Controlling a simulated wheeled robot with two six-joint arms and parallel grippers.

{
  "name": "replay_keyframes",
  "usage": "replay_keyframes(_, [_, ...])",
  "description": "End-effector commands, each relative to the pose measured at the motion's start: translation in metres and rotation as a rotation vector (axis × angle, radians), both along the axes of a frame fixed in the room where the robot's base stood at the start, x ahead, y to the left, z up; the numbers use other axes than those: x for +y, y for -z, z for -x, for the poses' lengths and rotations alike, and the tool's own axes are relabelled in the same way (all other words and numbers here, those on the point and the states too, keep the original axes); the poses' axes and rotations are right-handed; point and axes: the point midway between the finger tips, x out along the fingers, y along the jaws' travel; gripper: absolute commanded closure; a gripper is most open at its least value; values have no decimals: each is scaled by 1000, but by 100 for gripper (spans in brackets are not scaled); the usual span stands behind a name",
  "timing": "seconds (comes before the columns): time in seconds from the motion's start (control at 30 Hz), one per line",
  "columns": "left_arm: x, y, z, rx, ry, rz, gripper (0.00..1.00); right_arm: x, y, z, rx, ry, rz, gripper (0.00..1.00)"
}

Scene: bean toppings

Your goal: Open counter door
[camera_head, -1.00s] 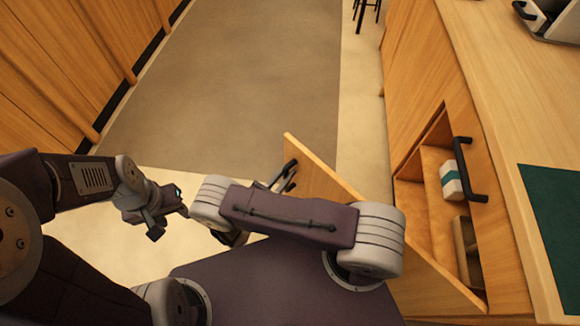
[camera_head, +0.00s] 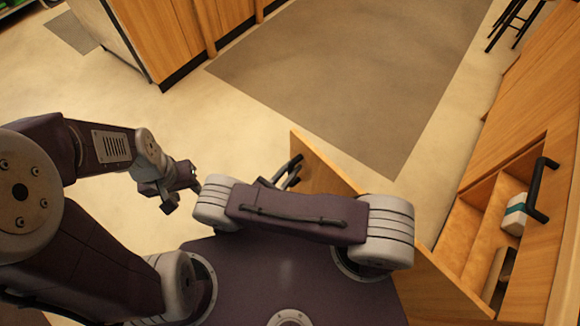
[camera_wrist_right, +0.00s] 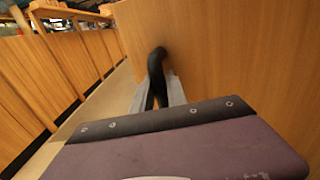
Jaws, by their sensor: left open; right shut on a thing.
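The wooden counter door (camera_head: 322,166) stands swung out from the counter front, and the open cabinet (camera_head: 467,233) shows beside it. Its black handle (camera_head: 288,172) also shows in the right wrist view (camera_wrist_right: 157,66). My right gripper (camera_wrist_right: 157,92) has its grey fingers around this handle, shut on it, close to the door face. In the head view my right arm covers much of the door's middle and most of that gripper. My left gripper (camera_head: 181,190) is open and empty in the air, left of the door and apart from it.
A white and teal box (camera_head: 514,216) and a brownish object (camera_head: 497,272) sit inside the cabinet. Another black handle (camera_head: 540,190) sticks out at the right. Wooden cabinets (camera_head: 176,35) stand across the aisle, a stool (camera_head: 513,22) at the far right. The floor between is clear.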

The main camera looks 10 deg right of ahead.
Motion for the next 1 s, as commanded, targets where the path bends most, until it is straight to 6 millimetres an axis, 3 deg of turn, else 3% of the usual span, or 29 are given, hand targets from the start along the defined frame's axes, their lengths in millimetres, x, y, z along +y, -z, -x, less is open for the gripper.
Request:
replay_keyframes(0.5, [0, 0, 0, 0, 0, 0, 55, -1, 1, 1, 1, 0, -2, 100])
replay_keyframes(0.53, [0, 0, 0, 0, 0, 0, 55, -1, 1, 1, 2, 0, -2, 79])
replay_keyframes(0.6, [0, 0, 0, 0, 0, 0, 55, -1, 1, 1, 1, 0, -2, 60])
replay_keyframes(1.0, [0, 0, 0, 0, 0, 0, 55, -1, 0, 2, 0, 2, 0, 60])
